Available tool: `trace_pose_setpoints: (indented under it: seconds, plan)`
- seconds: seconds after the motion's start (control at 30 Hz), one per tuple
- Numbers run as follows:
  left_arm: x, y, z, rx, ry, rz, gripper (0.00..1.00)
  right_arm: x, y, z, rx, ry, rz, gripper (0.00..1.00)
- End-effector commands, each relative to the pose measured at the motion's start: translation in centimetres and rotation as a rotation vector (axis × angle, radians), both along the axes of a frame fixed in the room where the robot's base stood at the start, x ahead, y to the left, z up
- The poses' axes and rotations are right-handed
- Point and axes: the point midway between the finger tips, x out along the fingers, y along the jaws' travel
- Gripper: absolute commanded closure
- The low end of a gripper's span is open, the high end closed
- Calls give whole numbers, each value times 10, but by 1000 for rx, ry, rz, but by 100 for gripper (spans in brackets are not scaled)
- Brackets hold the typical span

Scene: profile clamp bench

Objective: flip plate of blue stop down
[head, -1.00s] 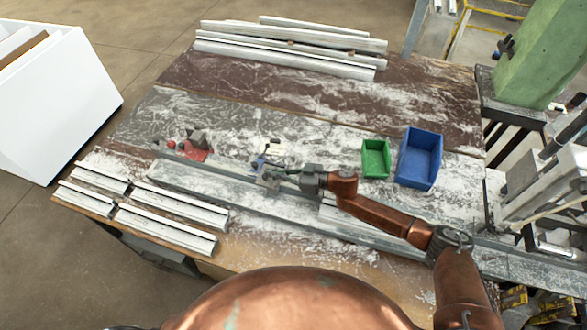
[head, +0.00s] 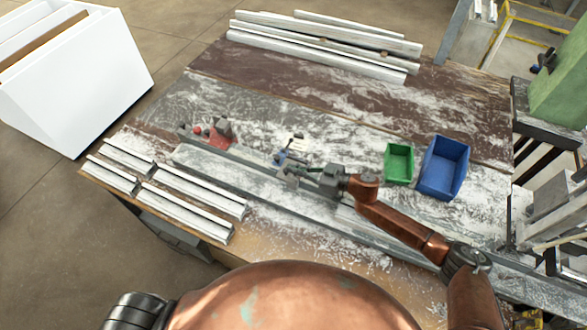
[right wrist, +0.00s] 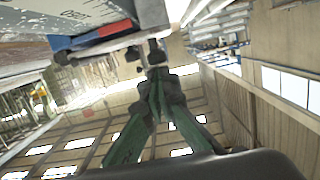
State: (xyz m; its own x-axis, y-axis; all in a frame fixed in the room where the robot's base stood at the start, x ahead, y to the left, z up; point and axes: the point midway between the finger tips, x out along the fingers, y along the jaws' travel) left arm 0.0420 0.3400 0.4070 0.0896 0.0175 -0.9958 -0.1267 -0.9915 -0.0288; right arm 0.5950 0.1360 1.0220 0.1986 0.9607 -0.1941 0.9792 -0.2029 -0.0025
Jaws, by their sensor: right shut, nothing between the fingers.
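The blue stop (head: 280,158) sits on the long rail near the middle of the bench, with a pale plate-like part (head: 297,143) just behind it. Whether that part belongs to the stop, and how the stop's plate is tilted, I cannot tell. My right gripper (head: 294,170) is shut and empty, its fingertips close by the blue stop on its near right side. Contact is unclear. My left gripper is out of view.
A red stop (head: 220,136) stands farther left on the rail. A green bin (head: 399,164) and a blue bin (head: 444,167) stand right of the gripper. Short profiles (head: 185,211) lie at the front left, long profiles (head: 320,42) at the back.

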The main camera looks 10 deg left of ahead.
Motion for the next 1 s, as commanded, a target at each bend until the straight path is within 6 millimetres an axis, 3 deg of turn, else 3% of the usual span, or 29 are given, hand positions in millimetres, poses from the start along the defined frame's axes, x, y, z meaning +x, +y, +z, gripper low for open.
trace_pose_setpoints:
  seconds: [0.27, 0.6, 0.8, 1.0]
  plan:
    - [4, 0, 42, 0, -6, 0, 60, 2, -4, 43, 2, -2, -3, 100]
    - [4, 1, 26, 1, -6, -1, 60, -12, -76, 48, 0, -2, -5, 100]
    - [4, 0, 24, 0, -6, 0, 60, -17, -96, 53, 2, -2, -3, 100]
    - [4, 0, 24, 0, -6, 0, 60, -18, -100, 55, 3, -2, -2, 100]
